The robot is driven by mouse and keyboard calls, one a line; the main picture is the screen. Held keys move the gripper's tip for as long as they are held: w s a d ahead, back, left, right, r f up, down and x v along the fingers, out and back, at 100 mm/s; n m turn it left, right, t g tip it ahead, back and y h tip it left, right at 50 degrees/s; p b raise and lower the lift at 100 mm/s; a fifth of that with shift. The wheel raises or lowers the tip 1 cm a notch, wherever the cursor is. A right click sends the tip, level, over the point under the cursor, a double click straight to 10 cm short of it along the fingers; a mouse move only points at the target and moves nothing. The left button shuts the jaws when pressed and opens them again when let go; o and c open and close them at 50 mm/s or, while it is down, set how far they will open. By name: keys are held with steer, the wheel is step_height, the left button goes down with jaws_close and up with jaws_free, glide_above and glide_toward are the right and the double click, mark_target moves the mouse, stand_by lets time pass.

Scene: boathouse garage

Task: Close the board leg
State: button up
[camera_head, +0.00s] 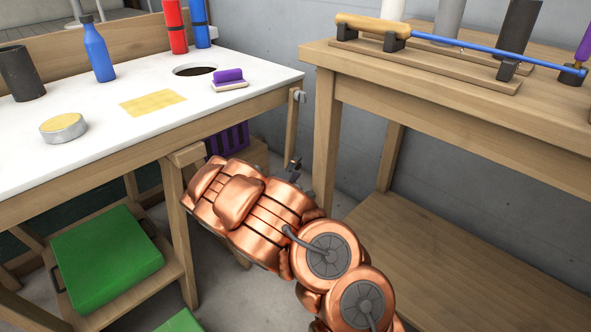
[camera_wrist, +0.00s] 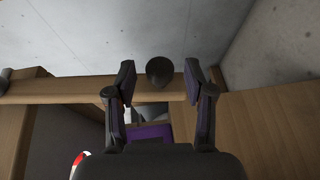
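The board leg appears to be the slim wooden bar (camera_head: 291,140) under the right corner of the white-topped board (camera_head: 120,105), with a grey knob at its top. My gripper (camera_head: 293,170) is mostly hidden behind my copper arm, its dark tips showing near the lower part of that bar. In the wrist view a wooden bar (camera_wrist: 75,91) crosses the picture, and a round black knob (camera_wrist: 160,71) shows in front of it. My open gripper (camera_wrist: 160,78) has one finger on each side of the knob, with a gap on both sides.
A wooden workbench (camera_head: 440,110) with a lower shelf stands at the right. A purple slatted crate (camera_head: 228,140) is behind my arm. A green box (camera_head: 105,258) lies on a low shelf at the left. A blue bottle (camera_head: 98,50) stands on the board. A concrete wall is behind.

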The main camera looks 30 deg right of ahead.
jaws_close()
stand_by(0.3)
steer(key=shift+r, duration=0.1)
